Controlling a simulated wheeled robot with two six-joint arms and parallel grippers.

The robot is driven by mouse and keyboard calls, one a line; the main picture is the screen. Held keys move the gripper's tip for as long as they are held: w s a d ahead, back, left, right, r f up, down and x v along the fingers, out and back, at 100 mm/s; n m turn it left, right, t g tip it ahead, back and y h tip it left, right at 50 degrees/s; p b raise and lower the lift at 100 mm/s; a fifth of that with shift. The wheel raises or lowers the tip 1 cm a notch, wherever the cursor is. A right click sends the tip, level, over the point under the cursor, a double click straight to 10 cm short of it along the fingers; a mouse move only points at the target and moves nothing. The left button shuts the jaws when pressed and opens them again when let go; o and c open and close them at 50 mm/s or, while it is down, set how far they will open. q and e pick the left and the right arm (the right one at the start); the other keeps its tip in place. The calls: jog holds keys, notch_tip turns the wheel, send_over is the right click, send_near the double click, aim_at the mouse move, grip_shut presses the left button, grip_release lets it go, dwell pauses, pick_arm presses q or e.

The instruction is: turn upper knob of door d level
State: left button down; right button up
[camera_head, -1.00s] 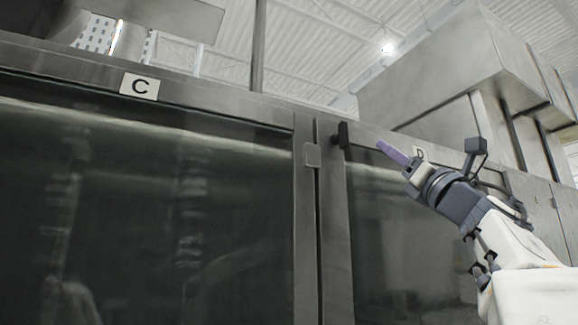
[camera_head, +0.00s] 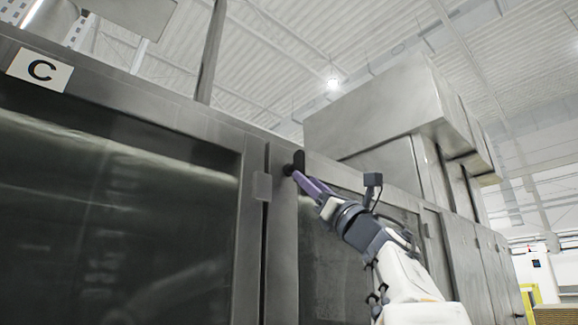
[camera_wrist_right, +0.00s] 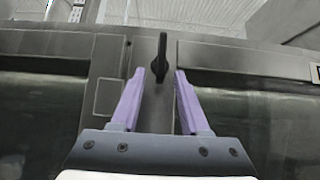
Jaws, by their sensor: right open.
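The upper knob of door D is a black, elongated handle (camera_head: 298,160) on the steel frame strip. It stands upright, and it also shows in the right wrist view (camera_wrist_right: 162,52). Door D (camera_head: 318,265) is the dark-windowed door behind my right arm. My right gripper (camera_head: 297,174) is at the knob, coming from the lower right. In the right wrist view its two purple fingers (camera_wrist_right: 160,74) are open, one to each side of the knob's lower end, with gaps showing. I cannot tell how deep the knob sits between them. My left gripper is not in view.
Door C, with its label plate (camera_head: 39,70), fills the left. A hinge-like block (camera_head: 262,186) sits on the frame left of the knob. A large steel housing (camera_head: 375,110) rises behind at the upper right. Further steel panels (camera_head: 465,265) run off to the right.

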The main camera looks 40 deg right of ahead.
aim_at(296, 167)
jog(key=shift+p+x, duration=1.4)
jog(key=shift+x, duration=0.85)
jog(key=shift+s, duration=0.1)
grip_shut()
